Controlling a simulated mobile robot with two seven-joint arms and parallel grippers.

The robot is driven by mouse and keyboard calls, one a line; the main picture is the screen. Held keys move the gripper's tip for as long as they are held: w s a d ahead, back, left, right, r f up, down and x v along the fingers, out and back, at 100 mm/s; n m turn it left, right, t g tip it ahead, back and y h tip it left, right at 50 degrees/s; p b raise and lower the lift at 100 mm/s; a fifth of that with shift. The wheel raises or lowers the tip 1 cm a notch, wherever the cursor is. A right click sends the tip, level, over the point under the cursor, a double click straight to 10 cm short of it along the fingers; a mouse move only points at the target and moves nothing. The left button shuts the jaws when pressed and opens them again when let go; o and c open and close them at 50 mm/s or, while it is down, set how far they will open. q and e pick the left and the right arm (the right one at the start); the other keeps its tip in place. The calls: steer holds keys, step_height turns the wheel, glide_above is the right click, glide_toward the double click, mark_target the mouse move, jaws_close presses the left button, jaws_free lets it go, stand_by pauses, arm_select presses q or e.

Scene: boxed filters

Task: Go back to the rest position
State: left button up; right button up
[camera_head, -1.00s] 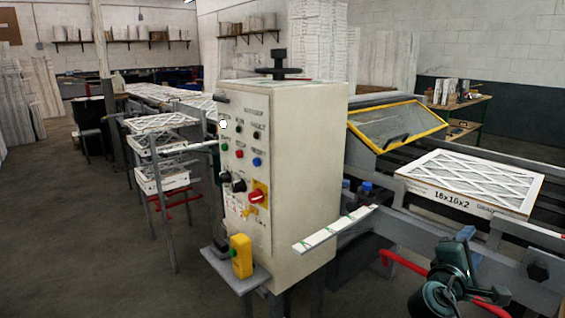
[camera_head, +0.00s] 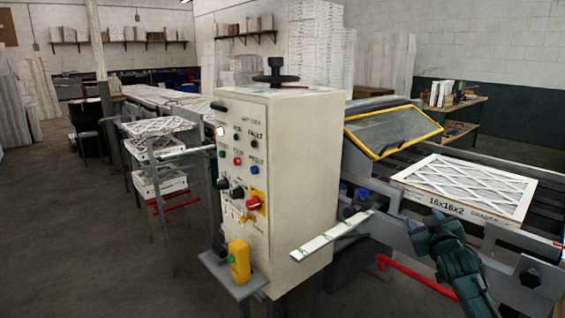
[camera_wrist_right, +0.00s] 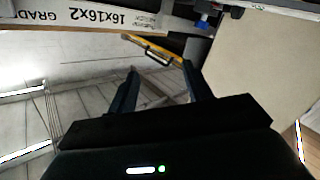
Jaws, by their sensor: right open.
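My right gripper (camera_head: 433,222) is at the lower right of the head view, in front of the machine rail and just below the boxed filter (camera_head: 470,188) marked 16x16x2. In the right wrist view its two dark fingers (camera_wrist_right: 160,90) stand apart with nothing between them. The filter box edge (camera_wrist_right: 85,14) shows upside down at the top left of that view, apart from the fingers. My left gripper is not in view.
A cream control cabinet (camera_head: 285,180) with knobs and a yellow box (camera_head: 239,262) stands in the middle. A yellow-framed guard (camera_head: 395,130) is behind it. A white strip (camera_head: 332,236) juts out to its right. Stacked filters (camera_head: 158,152) stand at left; the left floor is clear.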

steer(key=s+a+f+g+y, duration=0.1)
steer(key=s+a+f+y, duration=0.1)
steer(key=s+a+f, duration=0.6)
steer(key=s+a+f+g+y, duration=0.2)
steer(key=s+a+f, duration=0.2)
steer(key=s+f, duration=0.45)
steer(key=s+a+f+g, duration=0.1)
steer(key=s+a+f, duration=0.2)
steer(key=s, duration=0.4)
steer(key=s+a+f+g+y, duration=0.1)
steer(key=s+a+f, duration=0.2)
steer(key=s, duration=0.5)
steer(key=s+a+f+g+y, duration=0.1)
steer(key=s+a+f, duration=0.2)
steer(key=s, duration=0.5)
steer(key=shift+a+f, duration=0.2)
steer(key=shift+a, duration=0.35)
